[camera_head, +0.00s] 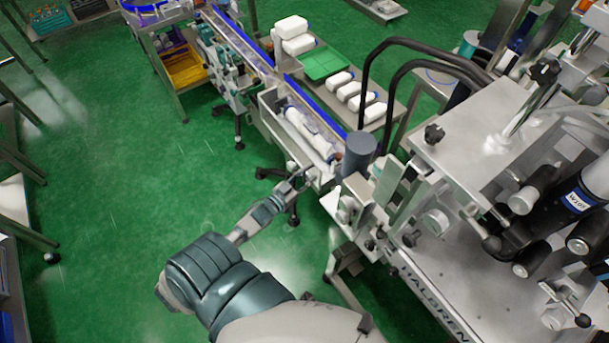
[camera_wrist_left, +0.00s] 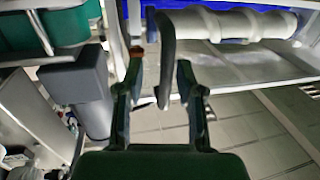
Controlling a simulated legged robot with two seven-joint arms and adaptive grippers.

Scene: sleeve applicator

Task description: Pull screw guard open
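The screw guard area shows in the head view as a pale metal, trough-like housing (camera_head: 275,118) around a white screw (camera_head: 309,132), at the end of the conveyor. I cannot tell exactly where the guard's own panel ends. The screw also shows in the left wrist view as a white ribbed roller (camera_wrist_left: 235,24) above a metal plate (camera_wrist_left: 245,70). A dark curved handle-like bar (camera_wrist_left: 166,50) hangs down between the fingers of my left gripper (camera_wrist_left: 158,85). The fingers stand apart, with gaps beside the bar. In the head view my left gripper (camera_head: 297,182) is at the housing's near end. My right gripper is out of view.
A dark grey cylinder (camera_head: 359,150) stands right of the housing. The large metal machine (camera_head: 480,150) fills the right side. A side table holds a green tray (camera_head: 323,63) and white bottles (camera_head: 349,91). The green floor (camera_head: 110,170) at left is mostly clear.

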